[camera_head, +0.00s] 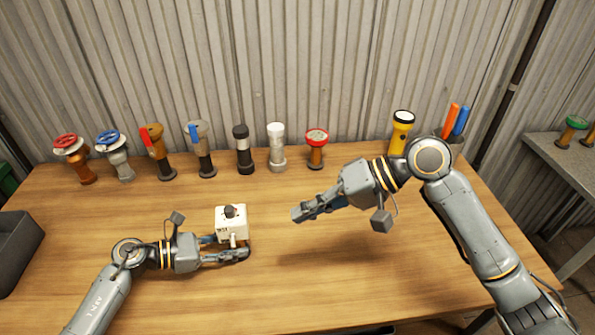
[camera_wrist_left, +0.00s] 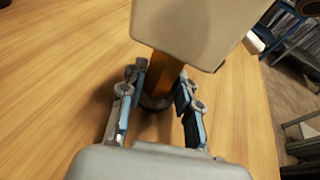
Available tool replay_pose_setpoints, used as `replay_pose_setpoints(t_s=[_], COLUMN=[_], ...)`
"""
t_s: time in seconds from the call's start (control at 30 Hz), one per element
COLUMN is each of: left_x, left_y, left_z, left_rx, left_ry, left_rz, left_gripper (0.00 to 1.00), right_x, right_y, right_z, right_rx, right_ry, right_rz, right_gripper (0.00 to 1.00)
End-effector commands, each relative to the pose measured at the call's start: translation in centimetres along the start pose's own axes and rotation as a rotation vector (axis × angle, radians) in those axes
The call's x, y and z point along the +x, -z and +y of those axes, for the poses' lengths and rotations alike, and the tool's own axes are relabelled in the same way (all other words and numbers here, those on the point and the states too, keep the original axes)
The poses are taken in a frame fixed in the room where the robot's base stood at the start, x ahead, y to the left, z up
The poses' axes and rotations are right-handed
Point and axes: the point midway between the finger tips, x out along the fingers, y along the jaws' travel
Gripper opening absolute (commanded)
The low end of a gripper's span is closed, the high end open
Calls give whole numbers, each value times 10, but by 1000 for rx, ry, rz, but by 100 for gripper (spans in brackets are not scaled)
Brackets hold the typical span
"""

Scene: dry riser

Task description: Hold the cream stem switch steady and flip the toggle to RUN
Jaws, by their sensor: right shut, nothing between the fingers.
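The cream stem switch (camera_head: 231,223) is a cream box with a dark toggle (camera_head: 230,211) on top and dark lettering on its front. It stands on the table left of centre. In the left wrist view its box (camera_wrist_left: 195,30) fills the top, above an orange-brown stem (camera_wrist_left: 161,78) and a dark round base. My left gripper (camera_head: 246,252) is low, with a finger on each side of the stem; whether they press on it is unclear. My right gripper (camera_head: 299,213) is shut and empty, above the table right of the switch. The toggle's position label is not readable.
Several valves and torches stand along the back of the wooden table (camera_head: 160,215), including a red-topped one (camera_head: 316,147) and a yellow torch (camera_head: 401,130). A holder with orange and blue sticks (camera_head: 460,121) stands back right. A dark bin (camera_head: 15,250) is at left. The table between the grippers is clear.

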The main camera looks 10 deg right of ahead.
Motion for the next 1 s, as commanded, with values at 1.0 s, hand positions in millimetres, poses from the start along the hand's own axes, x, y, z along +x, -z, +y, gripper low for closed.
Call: replay_pose_setpoints(t_s=[1.0], left_x=[-103], left_y=[1], left_z=[0], left_rx=[0], left_ry=[0], left_rz=[4], left_gripper=[56], right_x=[0], right_y=[0], right_z=[0], right_rx=[0], right_ry=[0], right_rz=[0], right_gripper=[0])
